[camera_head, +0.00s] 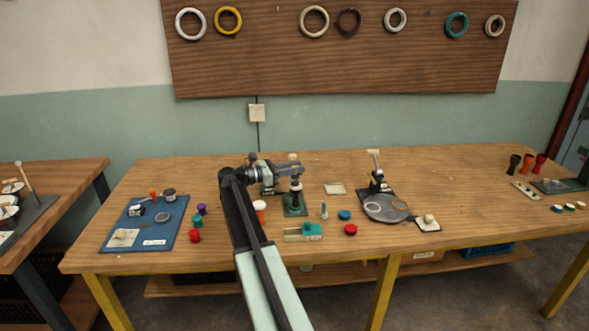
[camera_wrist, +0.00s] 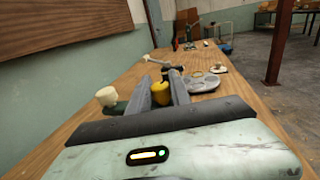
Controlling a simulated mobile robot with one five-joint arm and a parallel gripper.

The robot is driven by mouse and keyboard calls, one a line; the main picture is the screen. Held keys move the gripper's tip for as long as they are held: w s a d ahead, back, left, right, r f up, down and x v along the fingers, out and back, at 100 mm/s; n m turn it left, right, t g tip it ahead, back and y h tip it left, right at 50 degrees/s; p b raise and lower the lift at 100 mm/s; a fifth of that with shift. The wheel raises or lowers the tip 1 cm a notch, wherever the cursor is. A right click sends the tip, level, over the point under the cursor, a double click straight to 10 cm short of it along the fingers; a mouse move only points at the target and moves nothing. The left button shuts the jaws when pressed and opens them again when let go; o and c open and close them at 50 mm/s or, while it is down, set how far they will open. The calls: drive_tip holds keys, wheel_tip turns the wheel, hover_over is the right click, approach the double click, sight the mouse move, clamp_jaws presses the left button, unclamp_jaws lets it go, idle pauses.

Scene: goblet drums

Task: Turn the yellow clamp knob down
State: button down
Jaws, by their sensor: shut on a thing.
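The yellow clamp knob (camera_wrist: 160,93) shows in the wrist view between the two grey fingers of my gripper (camera_wrist: 159,80). The fingers are shut on its sides. In the head view my gripper (camera_head: 295,169) is over a dark post on a green base (camera_head: 294,208). The yellow knob cannot be made out there, behind or between the fingers. A cream knob (camera_wrist: 107,97) stands just left of the fingers in the wrist view.
A dark plate with a grey disc (camera_head: 386,208) and an upright stand is to the right. A blue mat (camera_head: 147,223) with small parts lies left. A green and cream block (camera_head: 304,232), a blue cap (camera_head: 344,215) and a red cap (camera_head: 350,230) lie in front.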

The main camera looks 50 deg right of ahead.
drive_tip(key=shift+w, duration=0.1)
drive_tip(key=c, duration=1.2)
unclamp_jaws()
drive_tip(key=shift+o, duration=0.2)
drive_tip(key=v, duration=0.7)
drive_tip(key=shift+w+a, duration=0.2)
drive_tip(key=shift+a, duration=0.15)
